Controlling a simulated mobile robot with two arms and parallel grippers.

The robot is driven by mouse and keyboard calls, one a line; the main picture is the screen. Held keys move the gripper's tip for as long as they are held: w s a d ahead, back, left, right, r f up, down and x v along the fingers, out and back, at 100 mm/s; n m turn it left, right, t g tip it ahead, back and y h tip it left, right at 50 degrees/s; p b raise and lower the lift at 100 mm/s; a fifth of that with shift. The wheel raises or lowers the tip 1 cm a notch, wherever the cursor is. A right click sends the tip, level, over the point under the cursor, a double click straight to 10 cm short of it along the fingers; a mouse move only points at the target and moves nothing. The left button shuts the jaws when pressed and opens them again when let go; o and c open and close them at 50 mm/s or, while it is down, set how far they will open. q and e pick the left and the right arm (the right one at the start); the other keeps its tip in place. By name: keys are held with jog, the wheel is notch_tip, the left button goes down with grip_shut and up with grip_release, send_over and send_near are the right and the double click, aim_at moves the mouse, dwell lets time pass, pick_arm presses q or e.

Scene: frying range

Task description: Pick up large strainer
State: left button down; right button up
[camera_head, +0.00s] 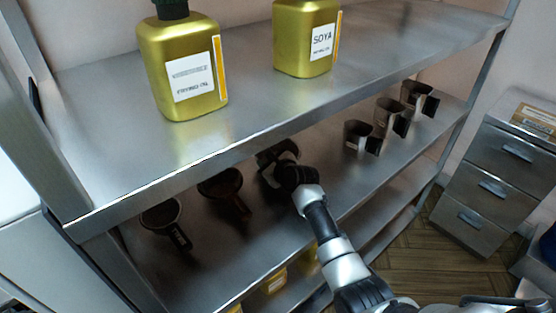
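My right gripper (274,160) reaches in from the lower right to the middle shelf, under the top shelf's front edge. It is dark and small in the camera_head view, and I cannot tell whether its fingers are apart or together. A dark strainer-like utensil (221,182) with a handle toward the front lies just left of it. Another such utensil (160,214) with a labelled handle lies further left. A third dark shape at the gripper is mostly hidden by it, so I cannot tell if it is held. Which one is the large strainer is unclear. My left gripper is not in view.
The metal top shelf (245,115) holds a yellow oil container (183,62) and a yellow soya container (306,40). Several metal scoops or cups (358,135) stand on the middle shelf at right. A drawer cabinet (497,180) stands beyond the rack's right end.

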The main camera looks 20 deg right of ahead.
grip_shut()
